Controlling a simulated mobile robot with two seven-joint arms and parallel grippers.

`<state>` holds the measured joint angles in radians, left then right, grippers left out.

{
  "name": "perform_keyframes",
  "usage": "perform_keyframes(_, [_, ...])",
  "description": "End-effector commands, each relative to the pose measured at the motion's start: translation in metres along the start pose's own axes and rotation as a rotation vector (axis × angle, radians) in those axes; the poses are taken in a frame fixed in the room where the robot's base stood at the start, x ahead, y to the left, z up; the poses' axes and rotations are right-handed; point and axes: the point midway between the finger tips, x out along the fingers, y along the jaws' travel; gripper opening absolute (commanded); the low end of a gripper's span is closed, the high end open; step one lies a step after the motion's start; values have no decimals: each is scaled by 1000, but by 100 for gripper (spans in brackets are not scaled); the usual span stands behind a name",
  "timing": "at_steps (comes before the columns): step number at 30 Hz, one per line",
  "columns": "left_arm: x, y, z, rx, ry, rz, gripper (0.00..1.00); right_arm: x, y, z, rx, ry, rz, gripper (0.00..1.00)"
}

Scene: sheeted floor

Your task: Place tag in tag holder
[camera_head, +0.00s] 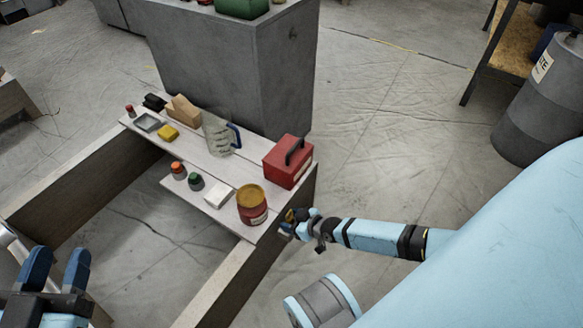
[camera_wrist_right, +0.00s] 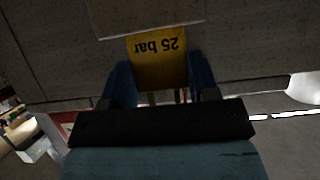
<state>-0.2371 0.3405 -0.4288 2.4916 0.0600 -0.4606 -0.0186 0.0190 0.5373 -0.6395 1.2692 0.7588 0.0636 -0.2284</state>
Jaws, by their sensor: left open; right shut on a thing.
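A yellow tag (camera_wrist_right: 157,62) printed "25 bar", upside down in the right wrist view, is between the blue fingers of my right gripper (camera_wrist_right: 160,82), which is shut on it. A pale flat panel (camera_wrist_right: 150,12), possibly the tag holder, sits at the top of that view. The tag's far edge meets or overlaps the panel's edge; I cannot tell if it is inserted. In the head view my right gripper (camera_head: 287,222) is by the right side of the bench, beside a red can with a yellow lid (camera_head: 252,203). My left gripper (camera_head: 56,268) is open and empty at lower left.
A grey cabinet (camera_head: 235,65) stands behind. A drum (camera_head: 545,105) is at right; the floor between is clear.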

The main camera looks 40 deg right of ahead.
Motion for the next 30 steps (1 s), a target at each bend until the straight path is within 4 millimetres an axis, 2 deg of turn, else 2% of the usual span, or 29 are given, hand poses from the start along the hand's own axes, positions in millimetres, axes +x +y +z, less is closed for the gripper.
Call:
perform_keyframes(2, [-1, 1, 1, -2, -2, 0, 43, 1, 0, 2, 0, 0, 0, 32])
perform_keyframes(3, [0, 1, 1, -2, -1, 0, 43, 2, 0, 3, 0, 0, 0, 57])
perform_keyframes(6, [0, 1, 1, -3, -1, -1, 43, 1, 0, 3, 0, 0, 0, 80])
perform_keyframes(17, [0, 0, -3, -7, 0, -2, 43, -3, 0, -2, 0, -1, 0, 80])
perform_keyframes(23, [-1, 3, -12, -77, -42, 11, 43, -38, 0, -4, 1, -3, -1, 80])
perform_keyframes(27, [-8, 16, -3, -212, -120, 6, 43, -70, 0, -5, -1, -3, 0, 80])
perform_keyframes(30, [-10, 21, -4, -264, -146, 11, 43, -90, -1, -4, 1, -3, -1, 80])
